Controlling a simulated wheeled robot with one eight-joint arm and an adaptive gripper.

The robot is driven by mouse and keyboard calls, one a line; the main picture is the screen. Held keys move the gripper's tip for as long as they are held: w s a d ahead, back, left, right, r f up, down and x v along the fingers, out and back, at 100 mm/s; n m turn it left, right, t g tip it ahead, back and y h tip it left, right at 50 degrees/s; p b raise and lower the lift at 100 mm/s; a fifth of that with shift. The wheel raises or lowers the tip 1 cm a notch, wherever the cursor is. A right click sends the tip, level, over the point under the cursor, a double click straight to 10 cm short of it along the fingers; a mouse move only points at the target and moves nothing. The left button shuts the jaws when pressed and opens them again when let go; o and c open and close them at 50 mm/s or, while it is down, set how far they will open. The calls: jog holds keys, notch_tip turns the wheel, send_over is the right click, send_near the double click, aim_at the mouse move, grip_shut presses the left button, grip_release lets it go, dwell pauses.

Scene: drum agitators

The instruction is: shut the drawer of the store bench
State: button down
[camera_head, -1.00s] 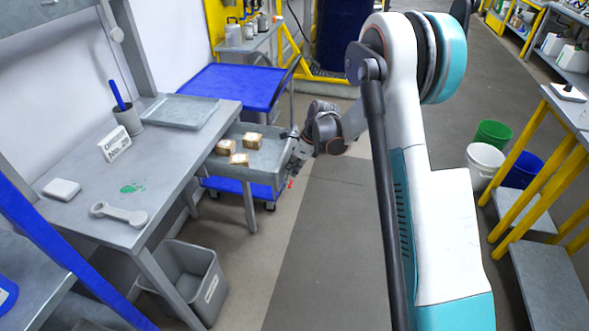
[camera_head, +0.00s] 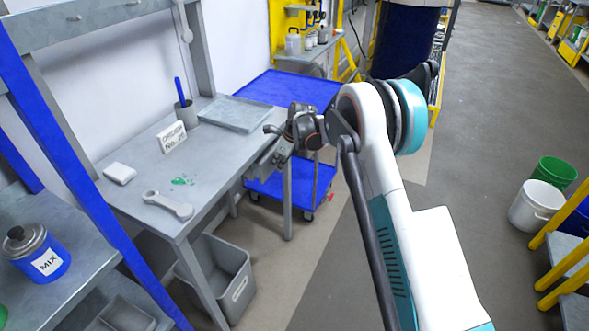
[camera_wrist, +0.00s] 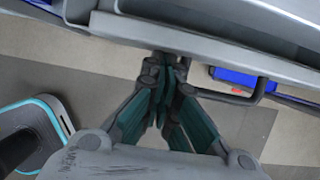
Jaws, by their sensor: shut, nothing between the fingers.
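The store bench (camera_head: 150,181) is a grey table on the left in the head view. Its grey drawer (camera_head: 264,161) is at the bench's right side, with only a short part showing beyond the top. The arm partly hides it, and its contents are out of sight. In the wrist view, a grey front edge (camera_wrist: 130,32) crosses the top, with a dark bar handle (camera_wrist: 245,98) at right. My gripper (camera_wrist: 168,60) is shut and empty, its tips close to that edge, left of the handle. Contact cannot be told. In the head view my gripper (camera_head: 272,130) is beside the drawer.
A blue trolley (camera_head: 290,88) stands behind the drawer. On the bench are a wrench (camera_head: 168,204), a sign (camera_head: 172,137), a tray (camera_head: 235,113) and a pen cup (camera_head: 186,115). A grey bin (camera_head: 222,275) stands below. The floor to the right is clear up to the buckets (camera_head: 537,205).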

aim_at(270, 160)
jog(key=shift+w+a, duration=0.45)
jog(key=shift+a, duration=0.3)
jog(key=shift+w+a, duration=0.4)
jog(key=shift+a, duration=0.3)
jog(key=shift+r, duration=0.1)
